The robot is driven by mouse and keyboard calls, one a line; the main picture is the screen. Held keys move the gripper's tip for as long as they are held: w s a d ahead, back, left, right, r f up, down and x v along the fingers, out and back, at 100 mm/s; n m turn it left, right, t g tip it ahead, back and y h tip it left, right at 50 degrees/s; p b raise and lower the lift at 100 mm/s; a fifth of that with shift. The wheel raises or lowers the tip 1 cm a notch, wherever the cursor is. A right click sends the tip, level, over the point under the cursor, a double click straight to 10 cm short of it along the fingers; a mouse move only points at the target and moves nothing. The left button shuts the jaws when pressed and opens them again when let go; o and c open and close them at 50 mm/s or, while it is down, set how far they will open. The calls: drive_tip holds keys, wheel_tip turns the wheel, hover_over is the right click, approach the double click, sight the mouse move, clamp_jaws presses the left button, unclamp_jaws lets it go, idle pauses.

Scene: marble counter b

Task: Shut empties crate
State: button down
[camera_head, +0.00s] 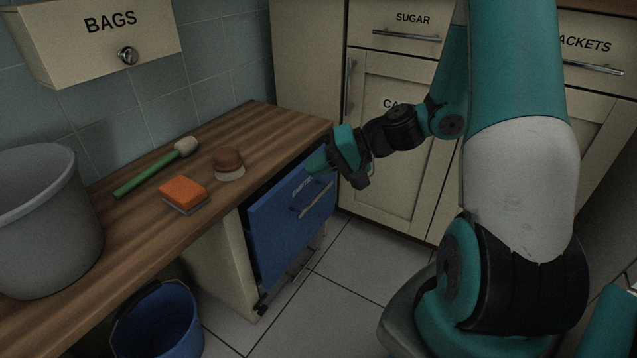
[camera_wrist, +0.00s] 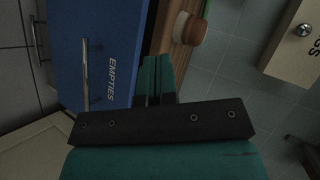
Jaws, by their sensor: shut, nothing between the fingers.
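The empties crate has a blue front (camera_head: 285,225) with a bar handle (camera_head: 312,200), under the wooden counter. It stands out from the cabinet, with a dark gap showing behind its top edge. In the wrist view the blue front (camera_wrist: 100,45) carries the word EMPTIES beside its handle (camera_wrist: 85,75). My gripper (camera_head: 314,166) is at the upper right part of the front, its fingers shut and empty. In the wrist view its fingers (camera_wrist: 155,77) lie along the top edge of the front; I cannot tell whether they touch. The crate's inside is mostly hidden.
On the wooden counter (camera_head: 130,225) are an orange sponge (camera_head: 184,191), a round brush (camera_head: 229,162), a green-handled tool (camera_head: 150,172) and a grey bucket (camera_head: 45,225). A blue bucket (camera_head: 158,325) stands below. Cream cabinets (camera_head: 400,170) stand close behind my arm. The tiled floor (camera_head: 335,285) before the crate is clear.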

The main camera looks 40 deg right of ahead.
drive_tip(key=s+d+f+m+t+h+b, duration=0.1)
drive_tip(key=d+f+m+t+h, duration=0.2)
drive_tip(key=d, duration=0.4)
drive_tip(key=s+d+f+m+t+h+b, duration=0.1)
drive_tip(key=d+f+m+t, duration=0.2)
drive_tip(key=d+f+m, duration=0.3)
drive_tip(key=shift+n, duration=0.6)
drive_tip(key=b+x, duration=0.2)
drive_tip(key=x, duration=0.2)
drive_tip(key=b+x, duration=0.1)
drive_tip(key=x, duration=0.3)
drive_tip(key=b+x, duration=0.2)
drive_tip(key=x, duration=0.2)
drive_tip(key=shift+w+d+r+b, duration=0.3)
drive_tip(key=shift+w+r, duration=0.05)
drive_tip(key=shift+w, duration=0.25)
drive_tip(key=shift+w+a+r, duration=0.15)
drive_tip(key=shift+w, duration=0.25)
drive_tip(key=w+p, duration=0.1)
drive_tip(key=w, duration=0.1)
drive_tip(key=w+a+p, duration=0.1)
drive_tip(key=w, duration=0.1)
drive_tip(key=shift+w+a, duration=0.25)
drive_tip(key=shift+a, duration=0.1)
